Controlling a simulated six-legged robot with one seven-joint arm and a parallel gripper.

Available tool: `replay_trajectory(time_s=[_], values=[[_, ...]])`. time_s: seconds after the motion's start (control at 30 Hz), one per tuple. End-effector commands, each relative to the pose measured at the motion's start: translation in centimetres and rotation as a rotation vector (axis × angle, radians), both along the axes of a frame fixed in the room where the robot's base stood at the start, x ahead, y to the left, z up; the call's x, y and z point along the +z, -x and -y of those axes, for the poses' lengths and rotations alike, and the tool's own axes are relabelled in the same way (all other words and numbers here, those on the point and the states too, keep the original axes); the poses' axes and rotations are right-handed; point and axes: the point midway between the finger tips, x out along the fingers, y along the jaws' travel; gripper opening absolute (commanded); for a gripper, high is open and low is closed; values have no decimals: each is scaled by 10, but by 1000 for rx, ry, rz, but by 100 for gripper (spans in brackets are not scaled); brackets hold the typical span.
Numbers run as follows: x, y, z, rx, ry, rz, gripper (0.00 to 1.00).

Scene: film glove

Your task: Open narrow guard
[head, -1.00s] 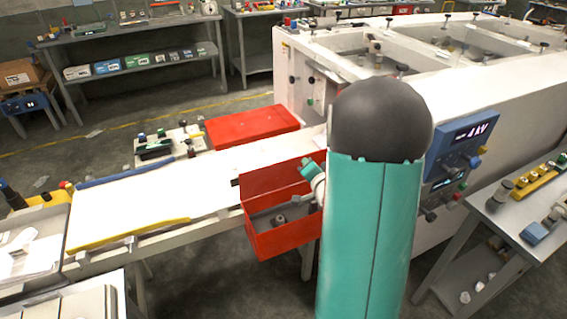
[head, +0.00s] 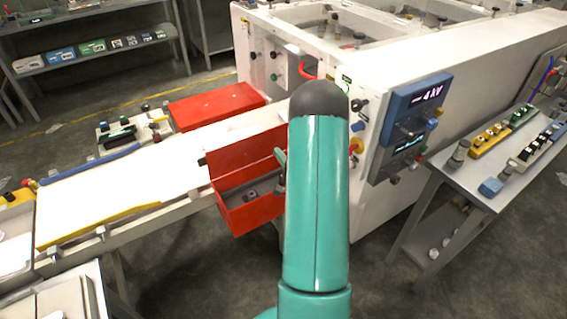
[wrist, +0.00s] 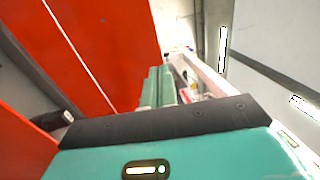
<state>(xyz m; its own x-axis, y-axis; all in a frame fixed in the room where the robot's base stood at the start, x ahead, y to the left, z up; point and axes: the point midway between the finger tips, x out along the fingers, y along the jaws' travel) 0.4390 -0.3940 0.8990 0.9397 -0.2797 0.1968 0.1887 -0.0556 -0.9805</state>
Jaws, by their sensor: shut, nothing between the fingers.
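Two red guards sit by the white conveyor. The near guard (head: 235,214) is open, its red lid (head: 243,157) raised at the back and small fittings visible inside. The far guard (head: 217,104) is shut, its top flat. I cannot tell for sure which is the narrow one. My gripper (wrist: 160,82) is shut and empty, beside a large red panel (wrist: 95,38) that fills the left of the wrist view. I cannot tell whether they touch. In the head view my arm hides most of the gripper, at the right end of the near guard.
The white conveyor (head: 110,194) runs left from the large white machine (head: 460,70). A blue display panel (head: 418,115) is on the machine's front, right of my arm. A grey table (head: 500,165) with coloured blocks stands at the right. Floor (head: 185,270) is open in front of the conveyor.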

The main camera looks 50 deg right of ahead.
Motion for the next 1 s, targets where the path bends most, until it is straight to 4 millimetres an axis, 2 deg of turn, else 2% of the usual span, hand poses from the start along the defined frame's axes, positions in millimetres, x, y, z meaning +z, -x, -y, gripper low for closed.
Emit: replay_trajectory(time_s=[0.2,0.4,0.57,1.0], values=[[9,-43,10,4,2,1,0],[15,-71,17,5,2,0,0],[16,-79,20,4,0,-1,0],[19,-83,22,4,-4,-20,0]])
